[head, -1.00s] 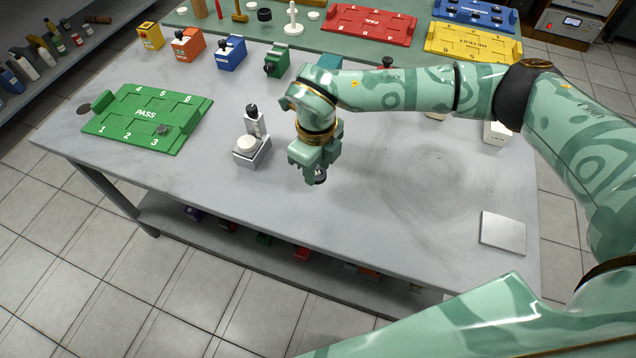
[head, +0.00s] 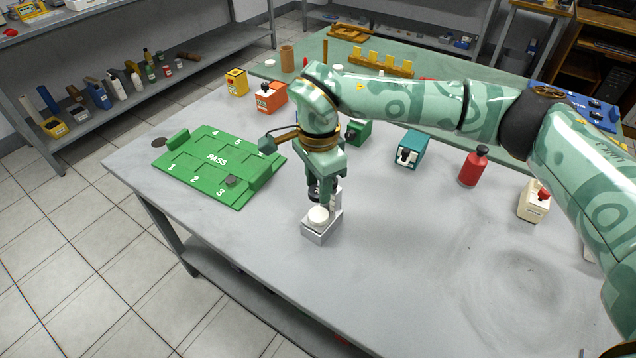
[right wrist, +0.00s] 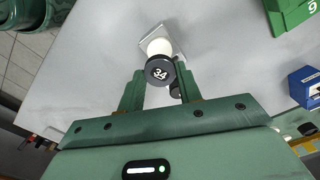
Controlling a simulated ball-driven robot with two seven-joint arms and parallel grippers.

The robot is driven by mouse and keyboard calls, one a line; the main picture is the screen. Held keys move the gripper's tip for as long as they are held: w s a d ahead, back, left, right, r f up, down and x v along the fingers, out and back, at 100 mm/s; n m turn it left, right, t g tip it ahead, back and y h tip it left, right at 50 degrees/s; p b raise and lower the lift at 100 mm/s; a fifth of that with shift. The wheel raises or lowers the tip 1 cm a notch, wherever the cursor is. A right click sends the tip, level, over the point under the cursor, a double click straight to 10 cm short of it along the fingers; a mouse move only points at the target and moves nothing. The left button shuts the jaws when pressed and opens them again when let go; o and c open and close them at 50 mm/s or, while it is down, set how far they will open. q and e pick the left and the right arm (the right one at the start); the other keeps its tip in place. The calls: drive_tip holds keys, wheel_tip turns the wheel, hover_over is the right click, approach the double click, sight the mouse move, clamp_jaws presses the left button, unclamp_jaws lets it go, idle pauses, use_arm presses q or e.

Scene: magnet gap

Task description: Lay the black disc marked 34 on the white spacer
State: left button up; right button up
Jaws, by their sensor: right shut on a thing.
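The black disc marked 34 (right wrist: 159,71) is between the fingertips of my right gripper (right wrist: 160,84), which is shut on it. In the head view the disc (head: 314,194) shows dark under my right gripper (head: 321,190), just above the white spacer (head: 318,216). The round spacer sits on the low metal block of a small stand (head: 320,235). In the right wrist view the disc overlaps part of the spacer (right wrist: 157,46); a gap shows in the head view. My gripper hides part of the stand's upright. My left gripper is not in view.
The table's front is clear.

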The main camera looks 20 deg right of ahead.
sight(319, 214)
drive_tip(key=shift+r, duration=0.1)
drive_tip(key=shift+p, duration=0.4)
drive_tip(key=shift+f+b, duration=0.4)
drive_tip(key=shift+f, duration=0.45)
drive_tip(key=shift+f+b, duration=0.65)
drive_tip(key=shift+f, duration=1.4)
drive_tip(key=shift+f, duration=0.2)
drive_tip(key=o, duration=1)
drive_tip(key=c, duration=0.5)
drive_tip(key=shift+r, duration=0.1)
